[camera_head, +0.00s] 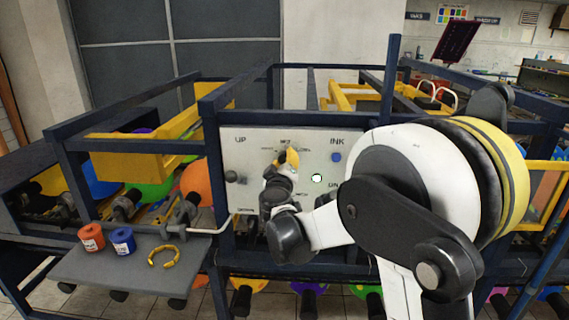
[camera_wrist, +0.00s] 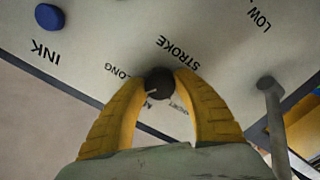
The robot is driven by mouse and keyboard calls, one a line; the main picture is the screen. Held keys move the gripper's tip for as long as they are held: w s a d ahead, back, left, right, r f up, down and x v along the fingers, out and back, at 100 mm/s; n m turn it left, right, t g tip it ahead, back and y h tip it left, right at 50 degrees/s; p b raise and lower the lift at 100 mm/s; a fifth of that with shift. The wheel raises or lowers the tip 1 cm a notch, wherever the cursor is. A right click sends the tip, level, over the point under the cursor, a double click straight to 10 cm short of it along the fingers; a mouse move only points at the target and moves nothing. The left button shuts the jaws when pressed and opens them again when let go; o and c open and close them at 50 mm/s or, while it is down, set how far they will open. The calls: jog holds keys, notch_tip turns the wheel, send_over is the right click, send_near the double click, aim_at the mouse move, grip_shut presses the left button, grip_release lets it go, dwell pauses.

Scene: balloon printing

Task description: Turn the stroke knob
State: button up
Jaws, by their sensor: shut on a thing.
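The stroke knob (camera_wrist: 160,82) is a small dark round knob with a light pointer line, on the pale control panel (camera_head: 258,142). In the wrist view the words STROKE and LONG are printed around it, and the pointer is towards the lower left, beside a partly hidden label. My gripper (camera_wrist: 162,86) has its two yellow fingers on either side of the knob, tips closed against it. In the head view my gripper (camera_head: 287,160) is at the upper middle of the panel and hides the knob.
A blue button (camera_head: 336,157) by INK and a lit green button (camera_head: 317,178) are right of my gripper. A lever (camera_head: 235,177) sticks out at the panel's left. A grey shelf (camera_head: 130,277) holds an orange tin (camera_head: 91,238), a blue tin (camera_head: 123,241) and a yellow open ring (camera_head: 164,257).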

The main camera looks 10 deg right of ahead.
jog(key=n+b, duration=0.1)
jog(key=n, duration=0.5)
jog(key=shift+c, duration=0.2)
jog(key=shift+n+b, duration=0.3)
jog(key=shift+n, duration=0.1)
jog(key=o, duration=1.2)
jog(key=v, duration=1.2)
